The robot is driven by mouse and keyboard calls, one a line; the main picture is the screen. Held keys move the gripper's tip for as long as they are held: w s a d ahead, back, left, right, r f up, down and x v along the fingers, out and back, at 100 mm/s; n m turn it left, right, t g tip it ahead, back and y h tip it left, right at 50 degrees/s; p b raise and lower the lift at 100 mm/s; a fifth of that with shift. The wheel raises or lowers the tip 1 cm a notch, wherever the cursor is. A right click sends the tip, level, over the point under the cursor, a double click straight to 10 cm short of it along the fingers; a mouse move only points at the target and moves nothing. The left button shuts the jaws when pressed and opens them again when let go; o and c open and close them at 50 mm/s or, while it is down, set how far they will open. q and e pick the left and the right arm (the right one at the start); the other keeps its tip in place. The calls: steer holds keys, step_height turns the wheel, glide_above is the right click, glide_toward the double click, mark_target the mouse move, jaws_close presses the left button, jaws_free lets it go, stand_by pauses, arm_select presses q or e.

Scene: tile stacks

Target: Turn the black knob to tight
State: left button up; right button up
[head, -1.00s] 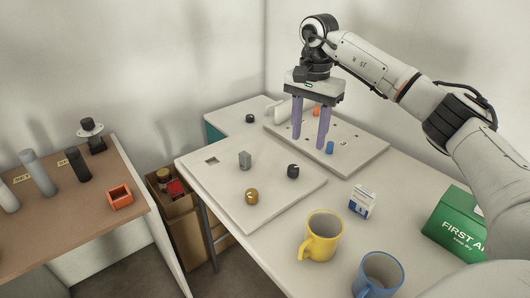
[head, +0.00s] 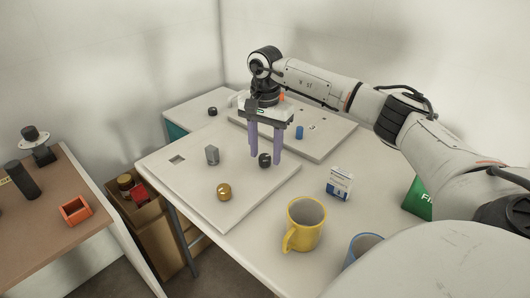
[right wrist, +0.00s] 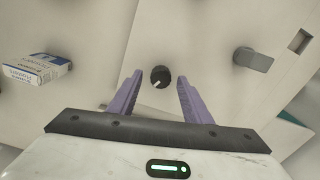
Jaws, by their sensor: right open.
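The black knob (head: 265,161) stands on the pale near panel (head: 215,217) in the head view, close to its right side. In the right wrist view the black knob (right wrist: 160,76) has a white pointer mark slanting to the lower left. My right gripper (head: 266,155) points down over it with its purple fingers apart. In the right wrist view the knob sits between the tips of the open right gripper (right wrist: 159,79), with a gap on each side. I cannot tell whether the tips reach down to the panel. My left gripper is not in view.
A grey knob (head: 212,155) and a brass knob (head: 224,192) share the panel. A second panel (head: 322,146) behind carries a blue peg (head: 299,132). A white box (head: 339,184), yellow mug (head: 306,224) and blue mug (head: 361,246) stand right of the near panel.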

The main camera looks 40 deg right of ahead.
steer(key=shift+f, duration=0.25)
steer(key=shift+c, duration=0.3)
steer(key=c, duration=1)
